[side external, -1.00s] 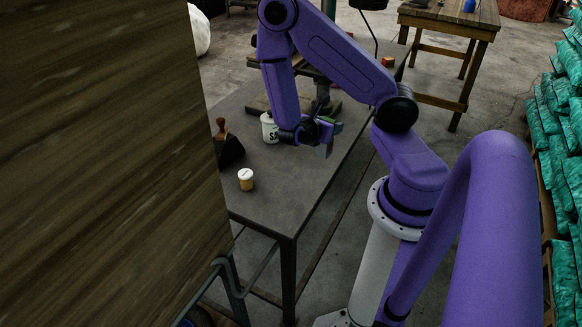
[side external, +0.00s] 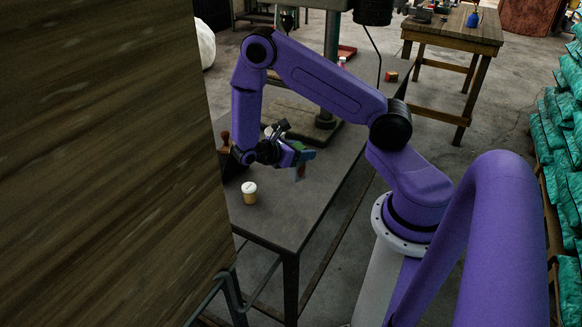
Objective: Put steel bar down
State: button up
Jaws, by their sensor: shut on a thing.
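My gripper (side external: 299,164) is at the end of the purple arm, above the dark grey table (side external: 290,225). It is shut on a small grey piece, seemingly the steel bar (side external: 300,173), which hangs from the fingers. The bar is small and partly covered by the gripper, so its full length does not show. I cannot tell whether it touches the tabletop.
A cup with a white lid (side external: 249,193) stands left of the gripper. A wooden-handled tool (side external: 225,142) and a dark object are behind it. A white jar (side external: 268,131) is mostly hidden by my wrist. Clear tabletop lies in front.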

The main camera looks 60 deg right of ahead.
jog(key=shift+w+d+f, duration=0.45)
jog(key=shift+w+f, duration=0.35)
jog(key=shift+f, duration=0.75)
jog(key=shift+w+d+f, duration=0.4)
jog(key=shift+w+f, duration=0.35)
jog(key=shift+f, duration=0.75)
jog(key=shift+w+d+f, duration=0.45)
jog(key=shift+w+f, duration=0.35)
jog(key=shift+f, duration=0.75)
jog(key=shift+f, duration=0.15)
jog(key=o, duration=1.2)
jog(key=shift+o, duration=0.2)
jog(key=shift+w+a+r, duration=0.1)
jog(key=shift+a+r, duration=0.05)
jog(key=shift+r, duration=0.1)
jog(key=v, duration=1.1)
jog(key=shift+w+a, duration=0.15)
jog(key=shift+a, duration=0.15)
jog(key=shift+r, duration=0.15)
